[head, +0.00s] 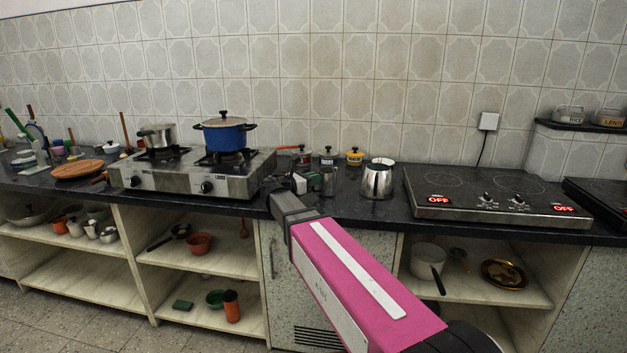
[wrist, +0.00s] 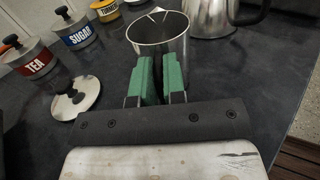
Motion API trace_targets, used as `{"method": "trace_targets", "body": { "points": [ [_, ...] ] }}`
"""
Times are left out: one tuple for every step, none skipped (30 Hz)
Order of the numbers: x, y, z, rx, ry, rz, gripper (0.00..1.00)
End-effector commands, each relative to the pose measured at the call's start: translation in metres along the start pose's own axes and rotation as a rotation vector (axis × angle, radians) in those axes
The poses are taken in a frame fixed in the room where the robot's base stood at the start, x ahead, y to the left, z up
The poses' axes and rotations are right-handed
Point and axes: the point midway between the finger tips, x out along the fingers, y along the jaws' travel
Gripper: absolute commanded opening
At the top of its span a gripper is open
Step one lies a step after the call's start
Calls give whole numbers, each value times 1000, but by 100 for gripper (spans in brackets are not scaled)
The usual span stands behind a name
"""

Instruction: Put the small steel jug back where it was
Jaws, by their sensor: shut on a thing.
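The small steel jug (wrist: 160,38) is an open vessel with a pointed spout, in the upper middle of the wrist view. In the head view the small steel jug (head: 329,181) shows only in part, just beyond my gripper (head: 308,183). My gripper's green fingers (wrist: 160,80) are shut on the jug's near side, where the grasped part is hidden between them. The jug looks upright, on or very close to the dark counter; I cannot tell whether it touches.
A larger steel jug (head: 377,180) stands right of it. A steel lid (wrist: 78,97) lies left. TEA (wrist: 30,57), SUGAR (wrist: 72,30) and yellow (wrist: 104,9) canisters stand behind left. The gas stove (head: 190,172) and induction cooktop (head: 497,196) flank this counter stretch.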

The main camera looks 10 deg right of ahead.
Motion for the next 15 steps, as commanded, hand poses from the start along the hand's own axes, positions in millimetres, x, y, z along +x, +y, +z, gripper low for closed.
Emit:
{"method": "trace_targets", "body": {
  "points": [
    [0,0,-1,0,0,0,0],
    [0,0,-2,0,0,0,0],
    [0,0,-3,0,0,0,0],
    [0,0,-2,0,0,0,21],
    [0,0,-2,0,0,0,31],
    [0,0,-2,0,0,0,37],
    [0,0,-2,0,0,0,37],
    [0,0,-2,0,0,0,37],
    [0,0,-2,0,0,0,37],
    [0,0,-2,0,0,0,37],
    [0,0,-2,0,0,0,37],
    [0,0,-2,0,0,0,37],
    [0,0,-2,0,0,0,37],
    [0,0,-2,0,0,0,37],
    [0,0,-1,0,0,0,37]
  ]
}}
